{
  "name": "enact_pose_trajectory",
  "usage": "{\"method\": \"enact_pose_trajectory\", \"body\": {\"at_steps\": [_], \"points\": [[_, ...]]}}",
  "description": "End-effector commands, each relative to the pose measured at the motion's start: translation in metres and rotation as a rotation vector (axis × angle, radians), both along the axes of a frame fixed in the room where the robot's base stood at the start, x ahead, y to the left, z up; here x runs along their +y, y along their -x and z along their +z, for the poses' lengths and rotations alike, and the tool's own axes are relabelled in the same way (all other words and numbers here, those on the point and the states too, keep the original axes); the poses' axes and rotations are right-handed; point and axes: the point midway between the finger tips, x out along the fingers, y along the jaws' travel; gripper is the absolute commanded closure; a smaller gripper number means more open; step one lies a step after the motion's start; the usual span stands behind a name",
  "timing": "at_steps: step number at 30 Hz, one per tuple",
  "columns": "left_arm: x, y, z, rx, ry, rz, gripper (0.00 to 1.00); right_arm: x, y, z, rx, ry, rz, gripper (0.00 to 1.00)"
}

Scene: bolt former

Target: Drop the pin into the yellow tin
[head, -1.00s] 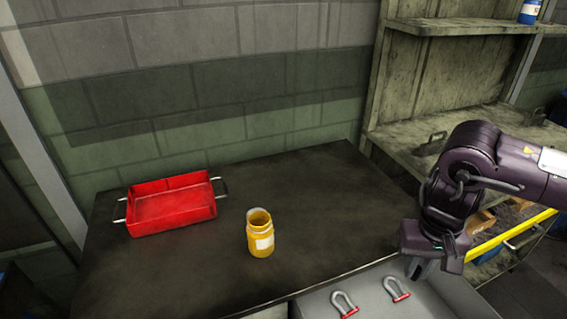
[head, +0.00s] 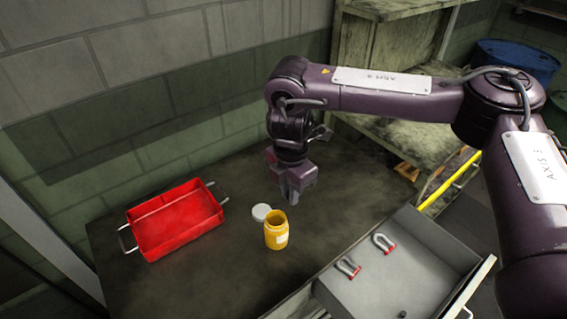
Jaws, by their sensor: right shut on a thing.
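My right gripper (head: 291,198) points down above the table, up and slightly right of the tin in the head view. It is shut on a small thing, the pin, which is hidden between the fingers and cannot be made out. The gripper is apart from the tin. My left gripper is not in view.
A red tray (head: 176,222) with metal handles sits left on the table (head: 215,262). A grey open drawer (head: 405,262) at front right holds two shackles (head: 347,267) with red ends and a small dark piece (head: 403,314). Shelves (head: 385,40) stand behind.

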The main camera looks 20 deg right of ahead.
Motion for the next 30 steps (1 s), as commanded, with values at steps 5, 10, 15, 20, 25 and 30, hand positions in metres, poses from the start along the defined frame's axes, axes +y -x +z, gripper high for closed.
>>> {"method": "enact_pose_trajectory", "body": {"at_steps": [5, 10, 15, 20, 25, 30], "points": [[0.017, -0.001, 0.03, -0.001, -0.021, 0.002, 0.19, 0.007, -0.006, 0.023, 0.003, 0.0, 0.38, 1.0], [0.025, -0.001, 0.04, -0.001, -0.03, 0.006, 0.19, 0.01, -0.009, 0.028, 0.005, -0.001, 0.601, 1.0], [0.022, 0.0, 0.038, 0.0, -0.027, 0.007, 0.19, 0.011, -0.011, 0.026, 0.005, -0.001, 0.673, 1.0], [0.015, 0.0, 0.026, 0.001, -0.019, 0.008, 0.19, 0.011, -0.011, 0.015, 0.004, 0.0, 0.676, 1.0], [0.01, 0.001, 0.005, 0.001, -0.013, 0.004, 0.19, 0.011, -0.011, -0.004, 0.003, 0.0, 0.675, 1.0], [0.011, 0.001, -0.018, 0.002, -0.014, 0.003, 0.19, 0.011, -0.011, -0.023, 0.003, 0.001, 0.674, 1.0]]}}
